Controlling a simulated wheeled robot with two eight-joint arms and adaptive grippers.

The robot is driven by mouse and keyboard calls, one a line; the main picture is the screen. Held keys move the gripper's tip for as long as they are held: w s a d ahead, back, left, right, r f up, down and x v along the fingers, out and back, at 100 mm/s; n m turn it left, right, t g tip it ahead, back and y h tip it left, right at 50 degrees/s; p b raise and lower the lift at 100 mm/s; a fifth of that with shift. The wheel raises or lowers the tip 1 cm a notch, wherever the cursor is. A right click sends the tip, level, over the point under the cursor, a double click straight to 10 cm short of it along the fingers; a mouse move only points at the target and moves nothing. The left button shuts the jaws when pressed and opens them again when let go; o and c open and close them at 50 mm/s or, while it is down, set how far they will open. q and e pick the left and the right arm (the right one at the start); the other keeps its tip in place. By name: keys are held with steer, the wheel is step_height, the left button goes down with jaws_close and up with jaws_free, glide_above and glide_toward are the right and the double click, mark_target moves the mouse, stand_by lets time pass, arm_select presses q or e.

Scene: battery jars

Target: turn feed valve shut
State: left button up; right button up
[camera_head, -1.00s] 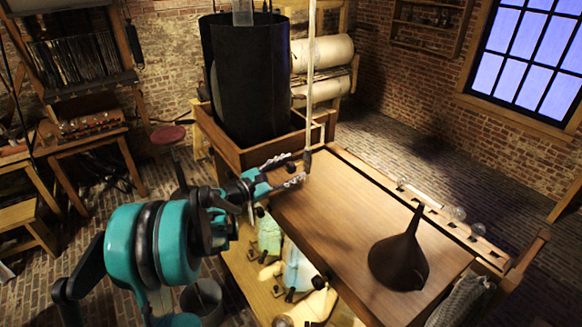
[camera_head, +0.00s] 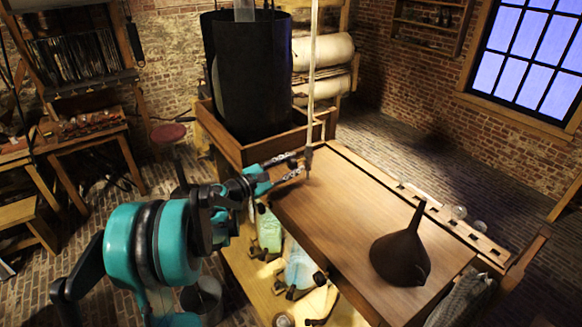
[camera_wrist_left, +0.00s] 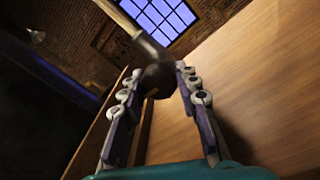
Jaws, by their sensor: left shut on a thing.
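The feed valve (camera_head: 308,160) is a small dark fitting at the lower end of the pale vertical tube (camera_head: 312,80), above the far left corner of the wooden table. In the left wrist view the valve (camera_wrist_left: 158,82) is a dark rounded body between the fingertips, with a pale pipe rising from it. My teal left gripper (camera_head: 299,166) reaches it from the left and is shut on it. The valve's handle position cannot be made out. My right gripper is in neither view.
A dark funnel (camera_head: 402,255) stands mouth down on the wooden tabletop (camera_head: 345,205). A tall black cylinder (camera_head: 248,75) stands in a wooden tray (camera_head: 225,143) behind the gripper. Glass jars (camera_head: 298,268) sit on the lower shelf. A rack with glass bulbs (camera_head: 458,213) lines the far edge.

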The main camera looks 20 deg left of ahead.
arm_select(q)
steer(key=m+b, duration=0.2)
steer(key=m, duration=0.1)
steer(key=shift+f, duration=0.1)
steer(key=m+b, duration=0.2)
steer(key=m, duration=0.3)
steer(key=shift+a+h+b, duration=0.1)
steer(key=shift+h+b, duration=0.2)
steer(key=shift+b, duration=0.1)
steer(key=m+b, duration=0.1)
steer(key=m, duration=0.3)
steer(key=shift+m+h+b, duration=0.4)
steer(key=m, duration=0.3)
steer(key=m+b, duration=0.1)
steer(key=shift+r+m, duration=0.25)
steer(key=shift+m, duration=0.05)
steer(key=shift+h, duration=0.3)
steer(key=o, duration=1.2)
steer(key=shift+c, duration=0.2)
